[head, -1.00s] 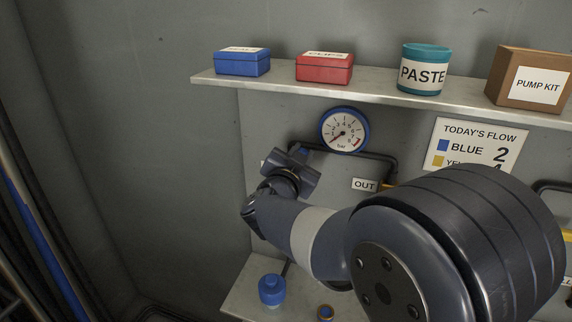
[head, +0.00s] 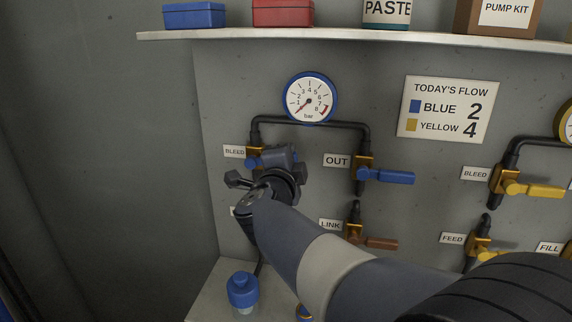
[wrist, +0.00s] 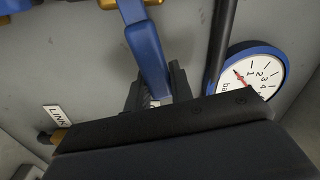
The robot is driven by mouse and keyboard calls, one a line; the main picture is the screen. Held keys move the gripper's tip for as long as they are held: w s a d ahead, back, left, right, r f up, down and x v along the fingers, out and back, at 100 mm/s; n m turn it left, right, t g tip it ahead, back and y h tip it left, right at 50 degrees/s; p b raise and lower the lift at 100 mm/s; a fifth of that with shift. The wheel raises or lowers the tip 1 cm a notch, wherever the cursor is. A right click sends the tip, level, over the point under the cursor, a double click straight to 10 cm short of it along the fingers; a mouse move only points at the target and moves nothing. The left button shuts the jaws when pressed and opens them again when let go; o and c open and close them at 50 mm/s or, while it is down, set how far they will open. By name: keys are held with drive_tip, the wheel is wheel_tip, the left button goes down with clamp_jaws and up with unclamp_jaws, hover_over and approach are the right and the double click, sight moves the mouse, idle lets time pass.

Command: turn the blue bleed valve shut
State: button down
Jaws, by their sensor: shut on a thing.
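The blue bleed valve's lever (head: 254,163) shows only as a small blue piece in the head view, beside the brass valve body and the BLEED label (head: 234,151). My gripper (head: 272,160) covers the rest of it. In the wrist view the blue lever (wrist: 147,48) runs from brass at the top edge down between the jaws of my gripper (wrist: 152,92), which is shut on it. The lever points to the right of its valve, across the upright pipe. The jaw tips are partly hidden behind the dark gripper body.
To the right are the blue OUT lever (head: 388,176), the LINK valve (head: 368,241) and yellow valves (head: 530,189). The gauge (head: 310,98) and black pipe (head: 320,124) sit above my gripper. A blue bottle (head: 242,291) stands on the lower shelf. The wall at left is bare.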

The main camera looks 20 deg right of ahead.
drive_tip(key=shift+s+d+f+m+b, duration=0.1)
drive_tip(key=shift+f+m+b, duration=1.1)
drive_tip(key=shift+m+b, duration=0.1)
drive_tip(key=c, duration=1.2)
unclamp_jaws()
drive_tip(key=shift+c, duration=0.2)
drive_tip(key=p+v, duration=0.1)
drive_tip(key=v, duration=0.9)
drive_tip(key=shift+s+a, duration=0.25)
drive_tip(key=shift+s, duration=0.05)
drive_tip(key=b+x, duration=0.1)
drive_tip(key=x, duration=1)
drive_tip(key=shift+r, duration=0.15)
